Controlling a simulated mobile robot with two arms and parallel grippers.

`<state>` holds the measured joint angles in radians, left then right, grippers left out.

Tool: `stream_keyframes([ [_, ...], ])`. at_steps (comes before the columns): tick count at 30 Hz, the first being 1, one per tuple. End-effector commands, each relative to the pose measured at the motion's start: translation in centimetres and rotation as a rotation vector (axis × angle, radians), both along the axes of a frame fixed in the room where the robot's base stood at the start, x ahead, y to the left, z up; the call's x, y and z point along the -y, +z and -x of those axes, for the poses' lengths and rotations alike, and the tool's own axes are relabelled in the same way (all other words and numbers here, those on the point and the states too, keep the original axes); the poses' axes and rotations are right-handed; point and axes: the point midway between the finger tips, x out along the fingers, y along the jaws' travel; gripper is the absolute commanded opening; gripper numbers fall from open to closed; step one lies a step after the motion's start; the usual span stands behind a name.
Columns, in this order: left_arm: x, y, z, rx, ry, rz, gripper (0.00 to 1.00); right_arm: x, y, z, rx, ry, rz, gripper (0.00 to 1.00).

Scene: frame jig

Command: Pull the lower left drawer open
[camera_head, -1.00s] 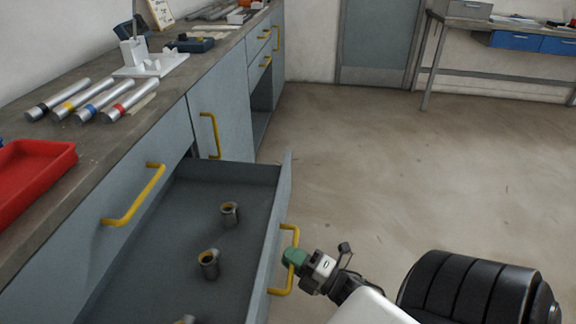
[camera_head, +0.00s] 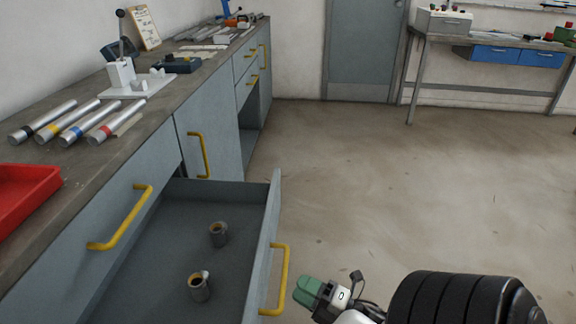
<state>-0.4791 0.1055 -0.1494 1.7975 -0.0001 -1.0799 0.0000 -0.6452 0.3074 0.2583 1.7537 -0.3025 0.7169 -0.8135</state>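The lower left drawer (camera_head: 150,262) stands pulled out from the grey cabinet, its inside showing. Its yellow handle (camera_head: 284,280) is on the drawer front at the right. My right gripper (camera_head: 299,292), with green fingers, is just right of this handle, apart from it and empty. Its two fingers show with a narrow gap between them. Two small metal cups, one farther back (camera_head: 218,235) and one nearer (camera_head: 199,288), stand in the drawer. My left gripper is not in view.
Above is a closed drawer with a yellow handle (camera_head: 122,220). The worktop (camera_head: 95,165) carries a red tray (camera_head: 22,198), several metal tubes and a white fixture (camera_head: 125,78). A cabinet door with a yellow handle (camera_head: 198,156) is beyond. The floor (camera_head: 400,190) to the right is clear.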

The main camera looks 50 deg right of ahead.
Motion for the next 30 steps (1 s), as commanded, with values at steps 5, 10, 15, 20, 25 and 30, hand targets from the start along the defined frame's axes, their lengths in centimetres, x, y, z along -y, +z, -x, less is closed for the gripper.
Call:
stream_keyframes([
  [5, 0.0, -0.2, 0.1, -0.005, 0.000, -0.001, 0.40, 0.8, -0.7, 3.2, -0.003, -0.002, 0.000, 0.40],
  [10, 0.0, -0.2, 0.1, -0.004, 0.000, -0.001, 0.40, 1.3, -0.9, 4.7, -0.002, -0.001, 0.000, 0.40],
  [15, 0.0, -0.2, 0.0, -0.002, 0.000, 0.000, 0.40, 1.3, -0.9, 5.0, 0.000, -0.001, 0.000, 0.40],
  [20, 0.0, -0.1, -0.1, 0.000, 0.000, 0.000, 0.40, 1.3, -0.9, 4.9, 0.000, -0.001, 0.000, 0.40],
  [25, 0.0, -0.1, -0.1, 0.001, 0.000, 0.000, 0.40, 1.3, -0.9, 4.9, 0.000, 0.000, 0.000, 0.40],
  [30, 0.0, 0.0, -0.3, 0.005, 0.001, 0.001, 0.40, 1.3, -1.0, 4.9, -0.003, -0.002, -0.002, 0.40],
])
